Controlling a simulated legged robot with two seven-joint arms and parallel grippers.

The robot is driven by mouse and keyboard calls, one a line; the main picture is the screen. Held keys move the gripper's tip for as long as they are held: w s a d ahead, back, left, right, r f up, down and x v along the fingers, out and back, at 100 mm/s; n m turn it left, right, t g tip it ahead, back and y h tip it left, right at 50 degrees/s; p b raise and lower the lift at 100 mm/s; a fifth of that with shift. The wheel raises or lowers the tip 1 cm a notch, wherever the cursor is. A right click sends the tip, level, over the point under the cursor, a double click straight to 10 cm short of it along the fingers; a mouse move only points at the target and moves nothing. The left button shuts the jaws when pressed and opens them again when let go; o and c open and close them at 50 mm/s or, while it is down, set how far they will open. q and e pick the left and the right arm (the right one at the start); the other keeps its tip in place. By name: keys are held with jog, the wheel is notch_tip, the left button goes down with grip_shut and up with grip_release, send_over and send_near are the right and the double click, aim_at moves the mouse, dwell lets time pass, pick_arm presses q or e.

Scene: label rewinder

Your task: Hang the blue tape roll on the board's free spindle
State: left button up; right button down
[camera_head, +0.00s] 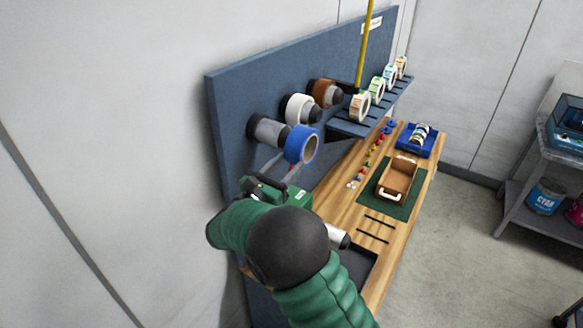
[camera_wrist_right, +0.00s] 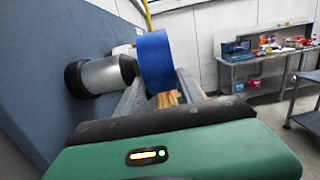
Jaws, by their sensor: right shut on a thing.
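The blue tape roll (camera_head: 301,145) is held upright by my right gripper (camera_head: 283,166), which is shut on its lower rim. The free spindle (camera_head: 268,131) is a bare grey cylinder with black ends, nearest on the blue-grey board (camera_head: 232,97). In the head view the roll overlaps the spindle's outer end, its opening facing right. In the right wrist view the roll (camera_wrist_right: 154,58) stands just right of the spindle's black end cap (camera_wrist_right: 127,68). Any small gap between them is hard to judge. My left gripper is not in view.
A white roll (camera_head: 298,108) and a brown roll (camera_head: 322,92) hang on spindles farther along the board. A shelf (camera_head: 350,128) with label rolls juts out beyond them.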

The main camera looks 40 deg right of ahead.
aim_at(287, 160)
jog(key=shift+w+d+f, duration=0.25)
jog(key=shift+w+d, duration=0.6)
jog(key=shift+d, duration=0.15)
jog(key=shift+w+d+f, duration=0.1)
jog(key=shift+w+d, duration=0.05)
jog(key=shift+w, duration=0.4)
jog(key=w+a, duration=0.2)
jog(key=w+a+p, duration=0.1)
jog(key=shift+a+r, duration=0.3)
jog(key=shift+a, duration=0.1)
jog(key=shift+w+d+f, duration=0.15)
jog(key=shift+w+d, duration=0.05)
jog(key=shift+w, duration=0.3)
jog(key=shift+w+a, duration=0.1)
jog(key=shift+w, duration=0.2)
jog(key=shift+w+a, duration=0.4)
jog(key=shift+w, duration=0.45)
jog(key=shift+w+a, duration=0.4)
jog(key=shift+w, duration=0.4)
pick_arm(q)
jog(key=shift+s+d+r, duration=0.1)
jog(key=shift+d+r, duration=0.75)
pick_arm(e)
jog(key=shift+w+a, duration=0.15)
jog(key=shift+w, duration=0.3)
